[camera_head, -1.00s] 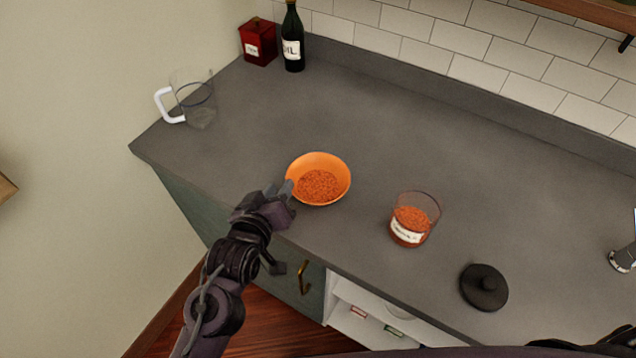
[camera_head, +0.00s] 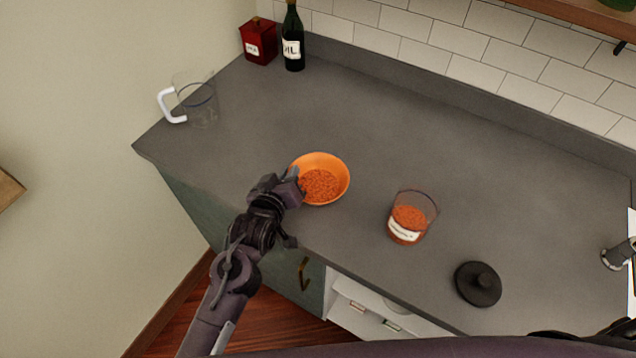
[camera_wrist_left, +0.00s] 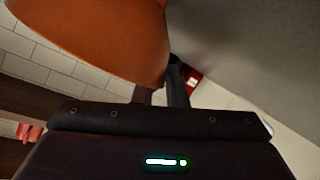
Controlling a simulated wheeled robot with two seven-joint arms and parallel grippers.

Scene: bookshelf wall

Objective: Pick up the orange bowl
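The orange bowl (camera_head: 337,163) stands upright on the grey counter and holds orange-red grains. My left gripper (camera_head: 293,180) is at the bowl's left rim, with its fingertips overlapping the rim. In the left wrist view the bowl (camera_wrist_left: 105,35) fills the upper left. The left gripper's fingers (camera_wrist_left: 161,92) show close together at the bowl's edge, one partly hidden by the bowl. I cannot tell whether they are shut on the wall.
A glass jar of similar grains (camera_head: 408,229) stands right of the bowl, with a dark lid (camera_head: 478,284) farther right. A clear pitcher (camera_head: 200,105), a red canister (camera_head: 259,42) and an oil bottle (camera_head: 293,40) stand at the back left. The counter (camera_head: 420,130) behind the bowl is clear.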

